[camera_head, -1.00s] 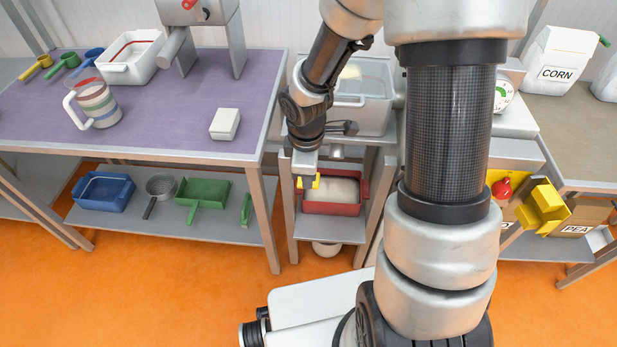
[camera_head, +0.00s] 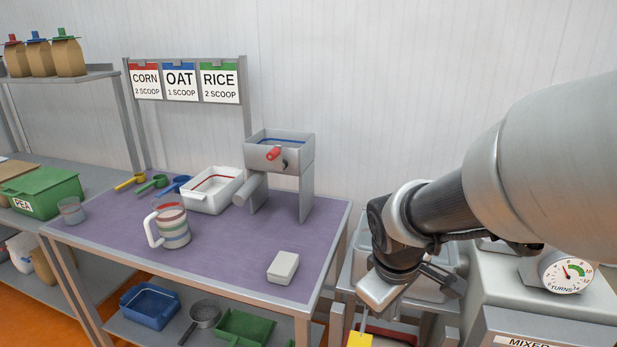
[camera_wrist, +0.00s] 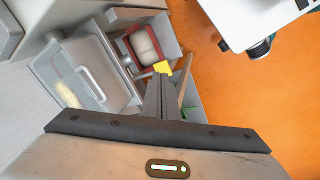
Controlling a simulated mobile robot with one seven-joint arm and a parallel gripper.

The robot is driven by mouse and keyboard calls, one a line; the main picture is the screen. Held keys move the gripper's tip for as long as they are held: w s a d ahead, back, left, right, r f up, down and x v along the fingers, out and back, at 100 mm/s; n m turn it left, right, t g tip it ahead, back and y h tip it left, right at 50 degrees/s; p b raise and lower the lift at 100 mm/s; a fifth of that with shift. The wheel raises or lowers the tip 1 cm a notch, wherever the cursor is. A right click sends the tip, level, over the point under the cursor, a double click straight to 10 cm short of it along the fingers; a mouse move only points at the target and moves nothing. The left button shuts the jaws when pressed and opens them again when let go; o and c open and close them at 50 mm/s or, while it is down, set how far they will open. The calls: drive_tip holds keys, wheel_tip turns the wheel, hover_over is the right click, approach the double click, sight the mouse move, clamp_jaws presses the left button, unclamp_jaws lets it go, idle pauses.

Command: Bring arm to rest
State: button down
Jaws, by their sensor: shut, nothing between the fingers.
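The gripper hangs in front of the shelf unit that holds a red bin (camera_wrist: 144,44) with a pale load. The tips look apart from that bin, though the exact gap cannot be told. My arm reaches in from the right and covers part of the clear tub (camera_head: 448,262) behind it.
The purple table (camera_head: 235,268) carries a striped jug (camera_head: 172,226), a white tray (camera_head: 212,190), a small white box (camera_head: 283,267), coloured scoops and a grey hopper (camera_head: 280,153). A mixer with a dial (camera_head: 566,272) stands at right. Open orange floor (camera_wrist: 225,110) shows in the wrist view.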

drive_tip(key=s+a+r+m+t+y, duration=0.1)
drive_tip(key=s+r+m+t+y, duration=0.1)
drive_tip(key=s+r+m, duration=0.75)
wheel_tip(320, 180, up, 17)
drive_tip(key=s+n+p, duration=0.1)
drive_tip(key=p, duration=1.4)
drive_tip(key=shift+s+r+n+p, duration=0.15)
drive_tip(key=shift+r+n+p, duration=0.05)
drive_tip(key=shift+n+p, duration=0.15)
drive_tip(key=shift+d, duration=0.1)
